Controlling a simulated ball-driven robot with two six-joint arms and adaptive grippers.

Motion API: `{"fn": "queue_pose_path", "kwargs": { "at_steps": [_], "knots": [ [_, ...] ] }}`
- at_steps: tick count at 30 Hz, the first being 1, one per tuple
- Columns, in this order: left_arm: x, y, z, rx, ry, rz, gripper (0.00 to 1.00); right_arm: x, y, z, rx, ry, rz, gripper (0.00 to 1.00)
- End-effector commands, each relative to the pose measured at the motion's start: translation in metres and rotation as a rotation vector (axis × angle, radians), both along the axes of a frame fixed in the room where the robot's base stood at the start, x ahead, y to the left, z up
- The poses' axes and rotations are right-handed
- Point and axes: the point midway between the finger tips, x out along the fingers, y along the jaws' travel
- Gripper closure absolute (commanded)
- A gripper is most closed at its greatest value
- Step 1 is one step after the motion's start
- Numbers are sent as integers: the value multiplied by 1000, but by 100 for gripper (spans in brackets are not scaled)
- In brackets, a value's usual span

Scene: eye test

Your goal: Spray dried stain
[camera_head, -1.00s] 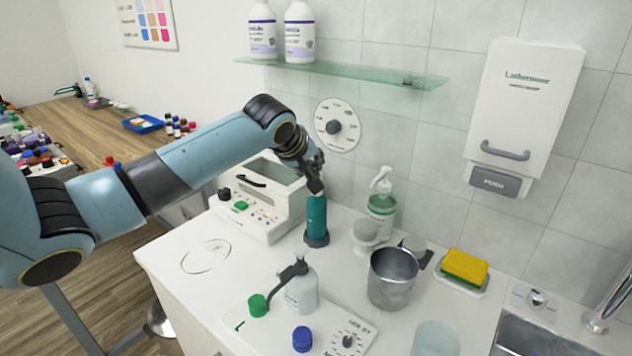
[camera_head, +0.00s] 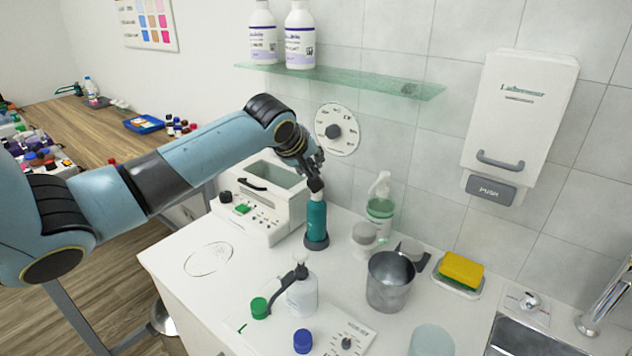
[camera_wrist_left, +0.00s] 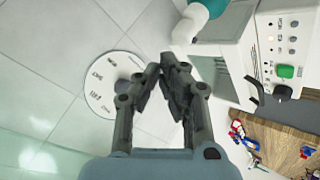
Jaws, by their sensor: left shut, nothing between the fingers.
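A faint dried stain (camera_head: 208,257), an uneven oval outline, lies on the white counter left of the middle. A teal bottle (camera_head: 316,222) with a white neck stands upright in a dark base by the white machine. It also shows at the top edge of the left wrist view (camera_wrist_left: 215,5). My left gripper (camera_head: 315,183) is shut and empty, its fingertips by the bottle's neck; I cannot tell if they touch. In the left wrist view my left gripper (camera_wrist_left: 165,76) has its fingertips together. A clear green pump bottle (camera_head: 380,212) stands behind. My right gripper is out of view.
A white bottle with a dark nozzle (camera_head: 300,293), a metal beaker (camera_head: 389,283) and a yellow sponge (camera_head: 461,269) stand on the counter. The white machine (camera_head: 258,215) is close to my left arm. A glass shelf (camera_head: 350,78) hangs above. Counter around the stain is clear.

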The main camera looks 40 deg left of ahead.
Motion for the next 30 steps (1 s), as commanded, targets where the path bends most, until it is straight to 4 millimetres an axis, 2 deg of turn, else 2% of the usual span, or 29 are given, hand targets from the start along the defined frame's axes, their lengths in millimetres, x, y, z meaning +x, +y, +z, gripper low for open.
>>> {"fn": "queue_pose_path", "kwargs": {
  "at_steps": [8,23,30],
  "knots": [
    [0,0,1,0,0,0,100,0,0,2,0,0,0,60],
    [0,0,44,-2,-1,0,100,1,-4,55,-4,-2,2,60],
    [0,0,59,0,1,1,100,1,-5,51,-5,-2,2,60]
  ]
}}
